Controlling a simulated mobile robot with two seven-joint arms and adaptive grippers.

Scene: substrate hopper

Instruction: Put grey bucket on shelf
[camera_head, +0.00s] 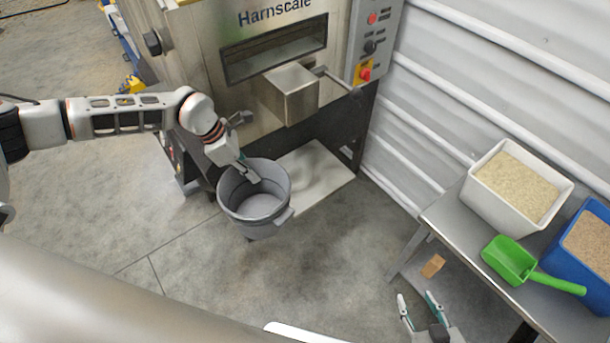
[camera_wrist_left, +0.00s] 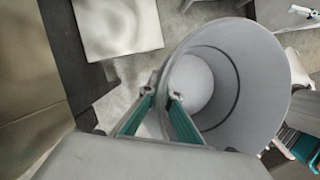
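The grey bucket (camera_head: 236,215) is in front of the machine, its open top facing up and empty. My left gripper (camera_head: 250,175) is at its rim, shut on the bucket wall with one finger inside and one outside. In the left wrist view the fingers (camera_wrist_left: 160,92) straddle the rim of the bucket (camera_wrist_left: 245,75). The bucket seems to hang above the floor, though its underside is hidden. A low pale metal shelf (camera_head: 328,182) lies at the machine's foot, just right of and behind the bucket. My right gripper (camera_head: 418,297) is open and empty at the bottom right.
The steel machine (camera_head: 210,60) has a box-shaped spout (camera_head: 290,95) above the shelf. At right a table (camera_head: 440,215) holds a white bin (camera_head: 480,200), a blue bin (camera_head: 555,250) and a green scoop (camera_head: 508,262). The middle floor is clear.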

